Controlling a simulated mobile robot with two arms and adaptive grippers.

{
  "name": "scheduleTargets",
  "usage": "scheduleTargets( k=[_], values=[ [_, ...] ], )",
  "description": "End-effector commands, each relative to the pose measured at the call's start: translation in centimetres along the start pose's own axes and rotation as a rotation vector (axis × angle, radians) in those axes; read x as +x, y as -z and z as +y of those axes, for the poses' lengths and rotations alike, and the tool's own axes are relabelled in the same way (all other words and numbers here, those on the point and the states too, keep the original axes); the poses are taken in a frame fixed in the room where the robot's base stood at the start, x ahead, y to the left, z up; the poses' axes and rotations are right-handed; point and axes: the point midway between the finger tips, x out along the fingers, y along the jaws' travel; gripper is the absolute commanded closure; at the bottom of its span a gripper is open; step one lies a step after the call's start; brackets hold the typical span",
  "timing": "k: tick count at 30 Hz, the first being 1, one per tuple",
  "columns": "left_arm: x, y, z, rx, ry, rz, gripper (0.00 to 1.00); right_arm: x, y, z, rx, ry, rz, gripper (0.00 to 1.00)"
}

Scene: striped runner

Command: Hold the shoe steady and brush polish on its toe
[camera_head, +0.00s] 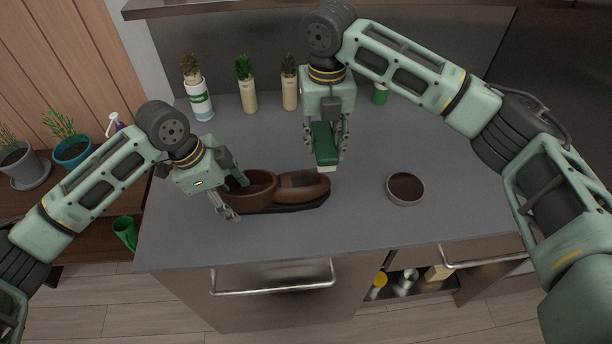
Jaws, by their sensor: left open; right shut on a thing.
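A brown shoe (303,187) with a dark sole lies on the grey counter, its toe to the right and its opening to the left. My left gripper (238,198) is open at the heel end, its fingers on either side of the heel. My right gripper (325,143) is shut on a green brush (325,146) with pale bristles underneath. It holds the brush above and just behind the toe; I cannot tell if the bristles touch the shoe. A round tin of dark brown polish (405,187) stands open to the right of the shoe.
Several potted plants (248,95) line the back of the grey counter (350,230). A small green container (380,94) stands at the back, behind my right arm. The counter in front of the tin is clear up to its front edge.

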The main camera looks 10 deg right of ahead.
Motion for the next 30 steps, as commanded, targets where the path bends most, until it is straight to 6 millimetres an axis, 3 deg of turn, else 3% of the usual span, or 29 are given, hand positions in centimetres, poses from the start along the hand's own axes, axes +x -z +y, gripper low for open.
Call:
scheduleTargets(
  k=[13, 30],
  values=[
    [-0.3, 0.1, 0.0, 0.0, 0.0, 0.0, 0.3, -0.3, 0.0, 0.0, 0.0, 0.0, -0.001, 0.94],
    [-4.3, 1.3, 0.0, 0.0, 0.0, 0.0, 0.3, -4.9, 0.0, -0.1, 0.0, 0.0, 0.0, 0.94]
  ],
)
